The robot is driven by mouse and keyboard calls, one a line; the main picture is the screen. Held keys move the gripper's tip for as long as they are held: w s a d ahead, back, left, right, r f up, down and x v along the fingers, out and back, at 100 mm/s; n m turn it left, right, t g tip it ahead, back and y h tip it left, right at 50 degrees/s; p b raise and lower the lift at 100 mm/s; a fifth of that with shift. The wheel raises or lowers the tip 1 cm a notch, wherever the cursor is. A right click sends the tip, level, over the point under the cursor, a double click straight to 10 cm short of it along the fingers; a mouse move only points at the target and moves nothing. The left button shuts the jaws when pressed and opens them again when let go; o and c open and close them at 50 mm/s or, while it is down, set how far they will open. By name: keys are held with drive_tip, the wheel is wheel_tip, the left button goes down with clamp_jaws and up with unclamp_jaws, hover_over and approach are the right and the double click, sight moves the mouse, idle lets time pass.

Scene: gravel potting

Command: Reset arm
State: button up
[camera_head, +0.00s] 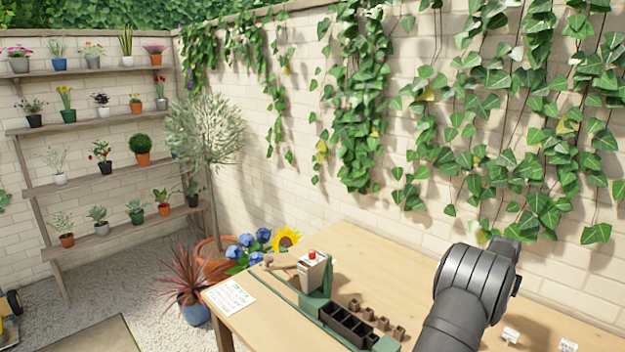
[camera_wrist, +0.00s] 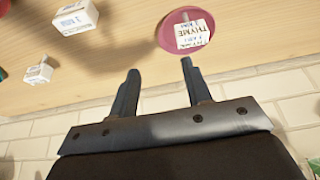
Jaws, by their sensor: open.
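My gripper (camera_wrist: 159,72) is open in the wrist view, with its two dark fingers apart and nothing between them. Ahead of the fingers, a pink round saucer or pot (camera_wrist: 172,45) with a white THYME label (camera_wrist: 193,34) stands on the wooden table. In the head view, my arm rises at the lower right above the table (camera_head: 400,262); the gripper itself does not show there.
The wrist view shows a white labelled box (camera_wrist: 75,20) and a smaller one (camera_wrist: 38,74) at the left. In the head view, a green tray with dark compartments (camera_head: 347,322) and small brown pots (camera_head: 382,323) sit on the table. A white card (camera_head: 229,296) lies at its left corner.

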drive_tip(key=s+d+r, duration=0.2)
drive_tip(key=s+r, duration=0.4)
drive_tip(key=r, duration=0.3)
drive_tip(key=w+a+n+y, duration=0.1)
drive_tip(key=w+a+n, duration=0.1)
drive_tip(key=a, duration=1.6)
drive_tip(key=w+a+r+n+t, duration=0.1)
drive_tip(key=w+a+n, duration=0.2)
drive_tip(key=a, duration=1.4)
drive_tip(key=shift+w+a+y, duration=0.4)
drive_tip(key=shift+w, duration=0.75)
